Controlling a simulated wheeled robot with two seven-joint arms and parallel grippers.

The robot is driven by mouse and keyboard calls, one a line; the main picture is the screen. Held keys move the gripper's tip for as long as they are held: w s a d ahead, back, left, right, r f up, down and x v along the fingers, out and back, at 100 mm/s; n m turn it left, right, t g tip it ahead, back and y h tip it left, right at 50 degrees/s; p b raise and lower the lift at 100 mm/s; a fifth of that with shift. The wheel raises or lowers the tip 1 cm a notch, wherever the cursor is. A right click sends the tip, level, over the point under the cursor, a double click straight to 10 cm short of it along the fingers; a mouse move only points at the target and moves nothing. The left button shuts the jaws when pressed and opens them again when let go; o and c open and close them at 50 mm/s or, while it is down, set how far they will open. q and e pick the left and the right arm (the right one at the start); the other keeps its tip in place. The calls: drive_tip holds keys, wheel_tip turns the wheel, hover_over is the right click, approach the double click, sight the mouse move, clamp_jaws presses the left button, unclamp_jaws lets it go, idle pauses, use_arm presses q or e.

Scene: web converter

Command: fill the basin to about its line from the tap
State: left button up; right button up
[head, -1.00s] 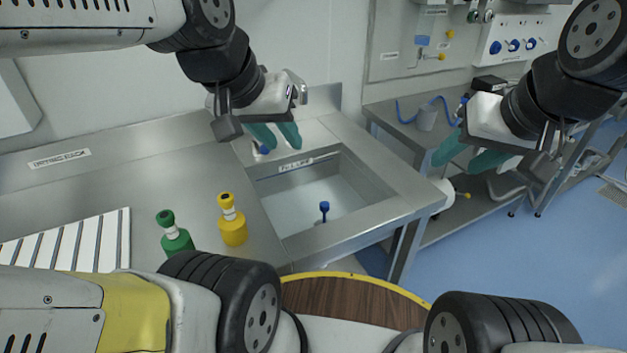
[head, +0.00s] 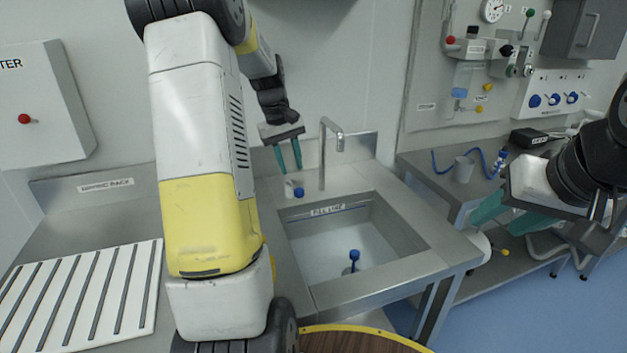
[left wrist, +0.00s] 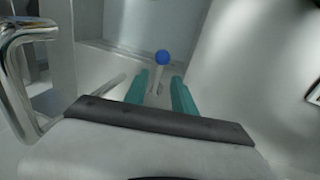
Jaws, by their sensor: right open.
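The steel basin (head: 410,240) is sunk in the counter, with a fill-line label (head: 328,210) on its inner back wall. I cannot tell whether it holds water. A blue-topped plug (head: 354,257) stands on its floor. The tap (head: 323,160) rises behind the basin, its spout bent right. Its blue-tipped lever (head: 298,192) sits at its foot. My left gripper (head: 289,171) is open, pointing down just above the lever; in the left wrist view the blue knob (left wrist: 162,57) shows beyond the gap between the fingers. My right gripper (head: 500,213) is open and empty, right of the basin.
A white slatted drying rack (head: 85,295) lies at left. My left arm hides part of the counter. A round wooden surface (head: 360,342) with yellow edge lies in front.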

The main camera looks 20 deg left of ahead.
sight(294, 185)
use_arm(q)
drive_tip(key=f, duration=0.5)
drive_tip(key=w+d+f, duration=0.1)
drive_tip(key=f, duration=0.2)
drive_tip(key=shift+w, duration=0.1)
clamp_jaws()
drive_tip(key=shift+f, duration=0.1)
